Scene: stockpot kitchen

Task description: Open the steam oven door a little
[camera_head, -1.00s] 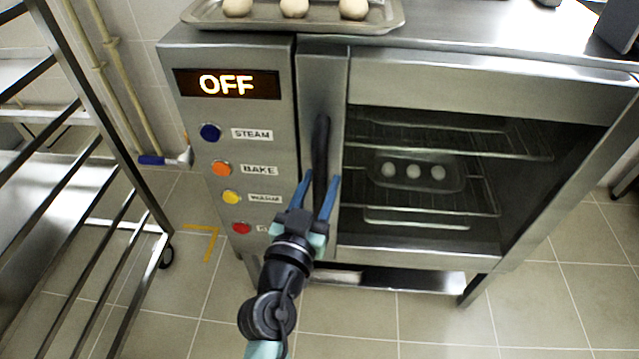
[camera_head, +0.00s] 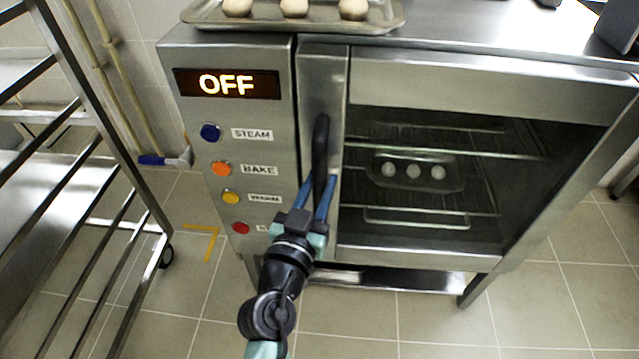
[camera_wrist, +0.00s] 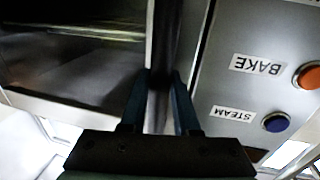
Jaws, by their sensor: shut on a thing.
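The steam oven (camera_head: 430,75) stands ahead of me, with a glass-fronted door (camera_head: 420,255) at the right of its control panel. A dark vertical door handle (camera_head: 320,140) runs along the door's left edge. My gripper (camera_head: 320,182) is shut on the lower part of this handle, one blue finger on each side. In the wrist view the handle (camera_wrist: 161,55) also lies between my fingers (camera_wrist: 160,90). The door sits close to the oven front; I cannot tell whether there is a small gap. A tray with several dough balls (camera_head: 414,172) shows dimly through the glass.
The panel has a lit OFF display (camera_head: 227,84) and several coloured buttons, including a blue STEAM button (camera_head: 210,132). A tray of dough balls (camera_head: 300,18) rests on top. A metal rack (camera_head: 115,150) stands at the left. The tiled floor (camera_head: 400,325) in front is clear.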

